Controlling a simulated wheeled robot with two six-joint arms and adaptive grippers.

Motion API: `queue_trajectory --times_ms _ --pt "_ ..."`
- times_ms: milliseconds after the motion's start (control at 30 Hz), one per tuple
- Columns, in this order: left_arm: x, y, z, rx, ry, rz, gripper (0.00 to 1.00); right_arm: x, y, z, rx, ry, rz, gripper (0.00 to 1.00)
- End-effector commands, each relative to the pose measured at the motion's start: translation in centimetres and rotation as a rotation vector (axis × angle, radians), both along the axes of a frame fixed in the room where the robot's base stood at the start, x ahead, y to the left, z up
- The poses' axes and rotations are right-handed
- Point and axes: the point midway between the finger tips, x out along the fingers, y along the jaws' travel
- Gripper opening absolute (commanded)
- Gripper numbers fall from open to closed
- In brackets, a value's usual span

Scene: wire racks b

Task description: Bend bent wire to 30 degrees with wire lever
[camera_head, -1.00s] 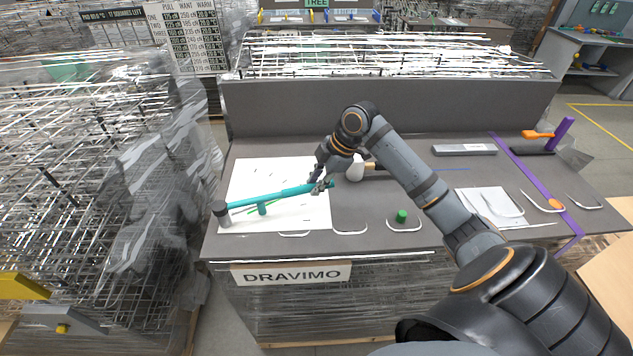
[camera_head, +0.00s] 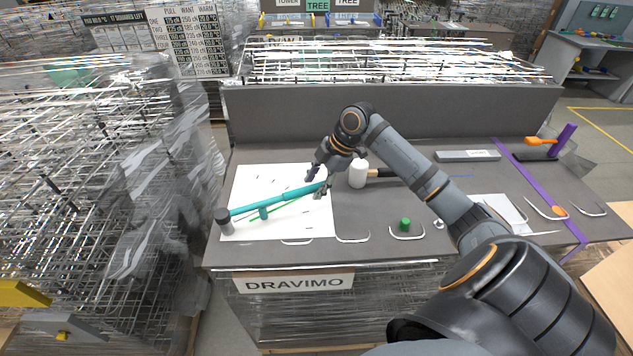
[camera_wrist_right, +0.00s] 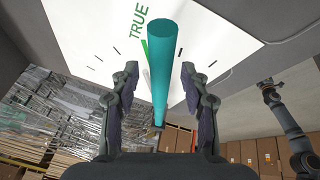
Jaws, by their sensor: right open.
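The teal wire lever (camera_head: 285,197) lies slantwise over a white sheet, its left end at a dark grey post (camera_head: 223,221). A short teal peg (camera_head: 264,213) stands beside it. My right gripper (camera_head: 318,184) is at the lever's free right end. In the right wrist view its fingers (camera_wrist_right: 160,85) are apart on both sides of the lever (camera_wrist_right: 160,70), with gaps visible. A thin pale wire (camera_wrist_right: 147,76) shows beside the lever there; its bend is not clear. A dark arm, probably my left, shows at the right of that view; its jaw state is unclear.
The white sheet (camera_head: 245,178) carries green lines and marks. A white bottle-like object (camera_head: 357,174) stands right of the gripper. Bent wires (camera_head: 352,239) and a green cylinder (camera_head: 405,224) lie along the front. A purple strip (camera_head: 534,185) crosses the table's right side.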

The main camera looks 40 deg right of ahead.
Motion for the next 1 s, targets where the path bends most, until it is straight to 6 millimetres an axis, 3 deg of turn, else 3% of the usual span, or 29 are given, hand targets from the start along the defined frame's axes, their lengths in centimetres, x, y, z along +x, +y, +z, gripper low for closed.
queue_trajectory --times_ms 167,500,733,1000 --pt "-0.2 0.0 0.0 0.000 0.003 0.000 0.40 -0.4 -0.7 1.6 -0.006 -0.002 0.000 0.46" --pt "-0.1 0.0 0.0 0.000 0.001 0.000 0.40 -2.5 -3.3 8.5 -0.008 0.002 -0.002 0.46" --pt "0.0 0.0 0.0 0.000 0.001 0.000 0.40 -3.1 -3.9 10.5 -0.002 0.002 -0.001 0.46" --pt "0.0 0.0 0.0 0.000 0.001 0.000 0.40 -3.1 -3.9 10.8 0.001 0.000 -0.001 0.46"
